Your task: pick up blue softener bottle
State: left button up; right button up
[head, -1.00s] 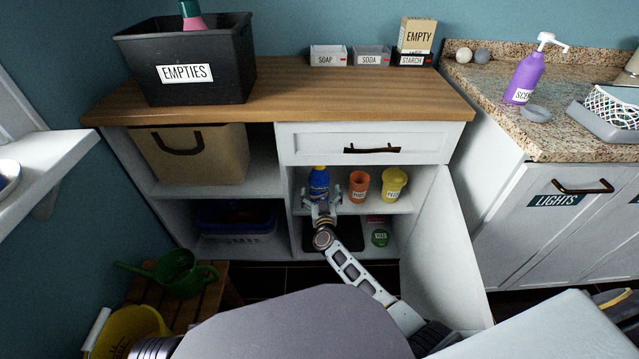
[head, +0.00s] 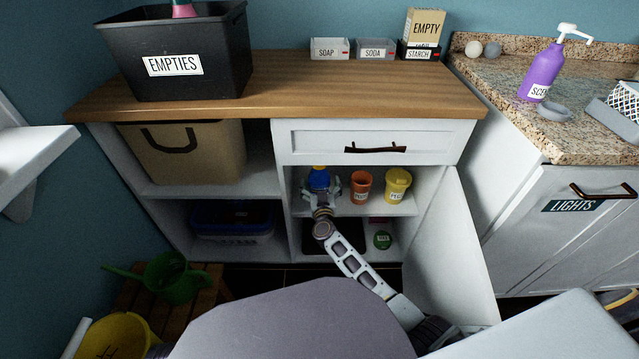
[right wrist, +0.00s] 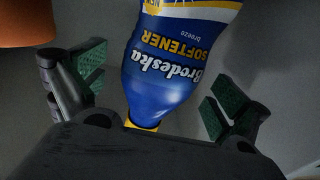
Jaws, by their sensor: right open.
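The blue softener bottle (head: 319,177) with a yellow cap stands on the upper shelf of the open cabinet, at the left of that compartment. In the right wrist view the bottle (right wrist: 175,65) appears upside down, with its label reading "Brodeska SOFTENER". My right gripper (head: 321,190) reaches into the cabinet at the bottle. Its green-padded fingers (right wrist: 160,95) are open, one on each side of the bottle, with gaps visible between pads and bottle. My left gripper is not in view.
The cabinet door (head: 452,255) hangs open at the right. A drawer (head: 372,143) is shut above. A green tub (head: 383,240) sits on the shelf below.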

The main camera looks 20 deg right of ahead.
jog(key=c, duration=1.7)
jog(key=shift+w+r, duration=0.1)
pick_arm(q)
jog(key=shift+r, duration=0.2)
pick_arm(e)
jog(key=shift+r, duration=0.1)
